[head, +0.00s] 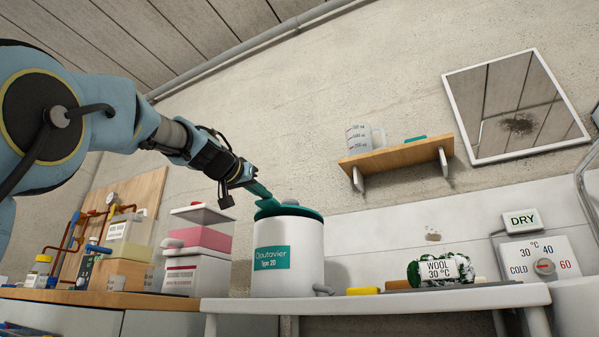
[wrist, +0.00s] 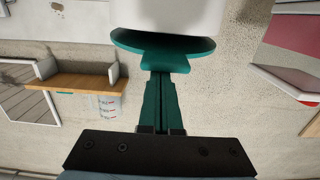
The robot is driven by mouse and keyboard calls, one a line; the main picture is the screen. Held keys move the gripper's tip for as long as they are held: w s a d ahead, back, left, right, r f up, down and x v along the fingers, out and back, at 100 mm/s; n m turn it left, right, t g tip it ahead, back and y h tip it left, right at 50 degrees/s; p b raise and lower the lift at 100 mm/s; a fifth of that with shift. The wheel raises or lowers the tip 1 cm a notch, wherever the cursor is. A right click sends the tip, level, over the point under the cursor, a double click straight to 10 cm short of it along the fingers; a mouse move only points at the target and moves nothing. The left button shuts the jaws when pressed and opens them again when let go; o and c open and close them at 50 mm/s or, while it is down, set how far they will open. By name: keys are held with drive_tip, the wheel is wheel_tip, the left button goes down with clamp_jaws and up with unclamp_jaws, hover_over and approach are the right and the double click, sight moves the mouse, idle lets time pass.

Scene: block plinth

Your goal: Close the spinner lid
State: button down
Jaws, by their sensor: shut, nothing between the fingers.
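The spinner is a white drum (head: 290,250) with a green label, standing on the white table. Its green lid (head: 290,210) lies over the top of the drum. In the wrist view, which is upside down, the lid (wrist: 205,46) shows against the white drum (wrist: 165,14), with a dark band between them. I cannot tell whether the lid is fully seated. My gripper (head: 262,193) is shut and empty, its green fingers at the lid's left side. In the wrist view the fingertips (wrist: 160,76) meet or overlap the lid's tab (wrist: 165,63); contact is unclear.
A yellow block (head: 363,291) and a bundle labelled wool (head: 440,270) lie right of the spinner. Stacked containers (head: 200,240) stand close on its left. A wooden shelf (head: 397,158) with a measuring jug (head: 362,137) hangs on the wall. A dial panel (head: 540,264) is at the right.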

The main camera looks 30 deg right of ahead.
drive_tip(key=shift+s+a+f+b, duration=0.1)
drive_tip(key=shift+a+f+b, duration=0.05)
drive_tip(key=shift+f+b, duration=1.5)
drive_tip(key=shift+f, duration=0.6)
wheel_tip(320, 180, up, 6)
drive_tip(key=p, duration=0.5)
drive_tip(key=b, duration=0.3)
approach(261, 206)
drive_tip(key=shift+s+a+f, duration=0.15)
drive_tip(key=shift+s+a, duration=0.15)
drive_tip(key=shift+s, duration=0.55)
drive_tip(key=shift+s+a+f, duration=0.1)
drive_tip(key=shift+s+a, duration=0.25)
drive_tip(key=shift+s, duration=0.45)
